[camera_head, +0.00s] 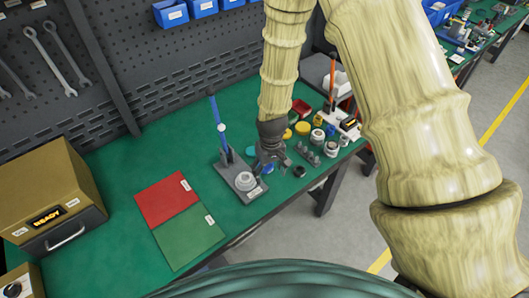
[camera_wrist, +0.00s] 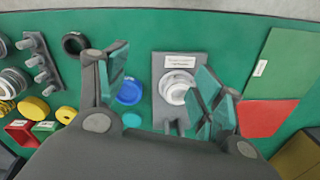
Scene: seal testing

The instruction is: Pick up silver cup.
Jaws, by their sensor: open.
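My gripper (camera_head: 270,160) is open above the green bench, just right of a grey test stand (camera_head: 229,187); in the wrist view its two fingers (camera_wrist: 162,66) are spread with nothing between them held. A pale silver round cup-like piece (camera_head: 245,181) sits on the stand's base; in the wrist view it (camera_wrist: 176,89) shows beside the right finger, which partly covers it. Other silvery round pieces (camera_head: 317,136) stand further right, and at the left edge of the wrist view (camera_wrist: 14,82). I cannot tell which of these is the silver cup.
A blue round piece (camera_wrist: 131,92) lies between the fingers' lines. A black ring (camera_wrist: 74,44), a grey pegged rack (camera_wrist: 41,62) and yellow discs (camera_wrist: 33,107) are on the left. A red mat (camera_head: 166,200) and green mat (camera_head: 188,237) lie left of the stand. A brown box (camera_head: 40,185) stands far left.

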